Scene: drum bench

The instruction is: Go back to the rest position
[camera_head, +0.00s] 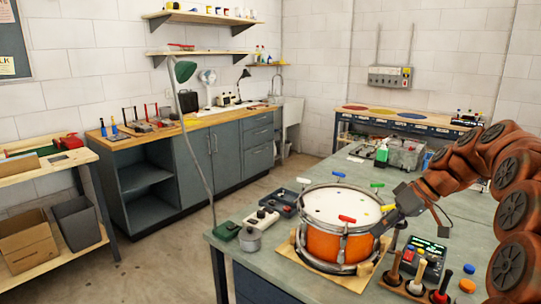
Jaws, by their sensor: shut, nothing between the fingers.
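My gripper (384,224) is at the right rim of a drum on the green-grey bench (450,215). Its fingers are shut and look empty; the fingertips are small and dark here, and I cannot tell whether they touch the rim. My rust-red arm reaches in from the right. The drum has an orange shell (325,246) and a white head (325,203). It sits on a wooden board (345,281). Around its rim are colored T-shaped pieces: red (347,219), green (377,184), blue (339,174) and yellow (388,208), the last right beside my gripper.
Wooden-handled tools (418,277) stand in front right of the drum, near a black device (428,250). A grey pot (250,239) and dark trays (280,202) lie left. A lamp pole (197,150) rises at the bench's left edge.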

